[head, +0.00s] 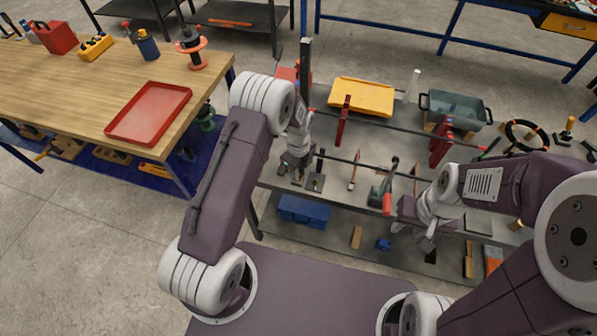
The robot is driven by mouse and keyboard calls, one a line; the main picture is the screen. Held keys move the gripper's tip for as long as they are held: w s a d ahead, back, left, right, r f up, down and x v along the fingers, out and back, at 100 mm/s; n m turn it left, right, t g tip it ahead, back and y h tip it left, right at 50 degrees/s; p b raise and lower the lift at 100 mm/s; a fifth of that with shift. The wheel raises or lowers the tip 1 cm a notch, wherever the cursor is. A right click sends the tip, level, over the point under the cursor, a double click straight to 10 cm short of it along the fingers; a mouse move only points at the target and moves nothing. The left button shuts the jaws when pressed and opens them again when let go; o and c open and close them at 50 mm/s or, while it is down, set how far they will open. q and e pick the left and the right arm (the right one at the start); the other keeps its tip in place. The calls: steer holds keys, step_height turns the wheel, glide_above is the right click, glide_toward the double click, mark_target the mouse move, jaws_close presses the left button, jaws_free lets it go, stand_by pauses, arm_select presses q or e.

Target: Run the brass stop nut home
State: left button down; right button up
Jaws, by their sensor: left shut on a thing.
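My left gripper (293,168) is low over the left part of the grey work table (335,205), near the left end of a long dark rod (375,163). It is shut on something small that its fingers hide. I cannot make out the brass stop nut. A second dark rod (390,128) runs farther back, with red upright clamps (343,120) and (440,147) near it. My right gripper (428,242) is over the table's front right part, pointing down. Its fingers are too small to tell open from shut.
A yellow tray (362,97) and a grey-green bin (456,107) stand at the back. A blue box (304,211) is on the lower shelf. A wooden bench (60,88) with a red tray (148,113) is left.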

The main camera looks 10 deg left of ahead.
arm_select(q)
steer(key=shift+w+r, duration=0.15)
steer(key=shift+w, duration=0.05)
stand_by(0.3)
steer(key=c, duration=1.2)
jaws_free()
steer(key=shift+s, duration=0.1)
step_height(320, 180, up, 9)
steer(key=shift+b, duration=0.45)
